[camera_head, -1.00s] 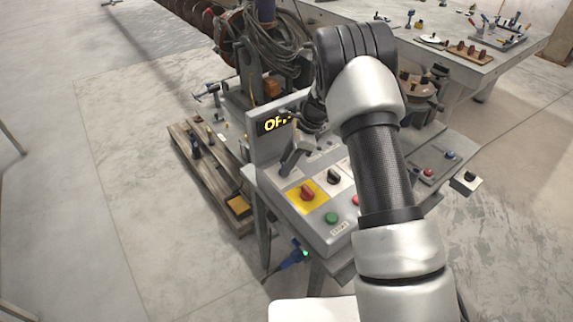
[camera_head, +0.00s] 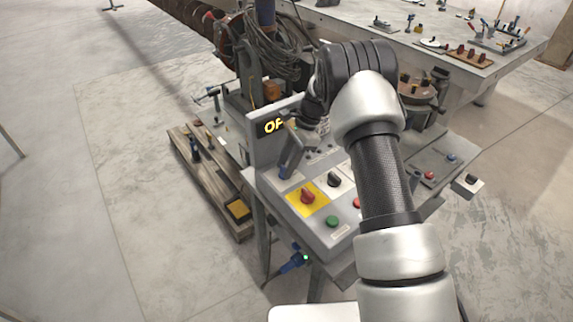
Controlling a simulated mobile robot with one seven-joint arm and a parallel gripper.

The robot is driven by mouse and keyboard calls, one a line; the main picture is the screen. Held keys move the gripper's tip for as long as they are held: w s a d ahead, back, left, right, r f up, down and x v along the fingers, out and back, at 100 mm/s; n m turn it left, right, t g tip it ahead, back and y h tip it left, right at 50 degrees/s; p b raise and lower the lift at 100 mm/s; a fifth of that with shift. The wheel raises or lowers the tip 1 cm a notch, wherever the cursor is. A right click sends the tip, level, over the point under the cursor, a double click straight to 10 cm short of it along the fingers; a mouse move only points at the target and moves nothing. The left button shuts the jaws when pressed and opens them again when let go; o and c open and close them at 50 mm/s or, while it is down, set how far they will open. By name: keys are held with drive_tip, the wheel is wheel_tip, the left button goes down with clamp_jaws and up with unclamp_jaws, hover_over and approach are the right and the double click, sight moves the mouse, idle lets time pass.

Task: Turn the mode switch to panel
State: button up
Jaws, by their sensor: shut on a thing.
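The grey control panel (camera_head: 318,238) stands at the centre, with a display (camera_head: 272,126) at its back left showing yellow letters that begin "OF". My gripper (camera_head: 286,173) points down at the panel's back left corner, just behind the red knob on the yellow plate. It is shut at a small switch there, which I take to be the mode switch. The fingers hide that switch, so I cannot read its position or label. A black knob (camera_head: 334,179) on a white plate and the red knob (camera_head: 307,195) on its yellow plate are apart from my gripper.
A green button (camera_head: 332,220) and a red button (camera_head: 357,203) sit near the panel's front. My arm covers the panel's right part. A wooden pallet (camera_head: 213,187) lies to the left. A workbench (camera_head: 440,62) with tools stands behind. The floor at left is clear.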

drive_tip(key=o, duration=1)
drive_tip(key=shift+o, duration=0.2)
drive_tip(key=v, duration=1.7)
drive_tip(key=shift+r, duration=0.2)
drive_tip(key=shift+d+r, duration=0.1)
drive_tip(key=s+d+r+n+t+h, duration=0.2)
drive_tip(key=s+r+n+t, duration=0.3)
drive_tip(key=s+r, duration=1.15)
drive_tip(key=s+d+f+n+t+h+p, duration=0.1)
drive_tip(key=s+n, duration=0.8)
drive_tip(key=s, duration=1)
drive_tip(key=shift+d+t+h+p, duration=0.45)
drive_tip(key=shift+d+t+h, duration=0.15)
drive_tip(key=shift+d, duration=0.15)
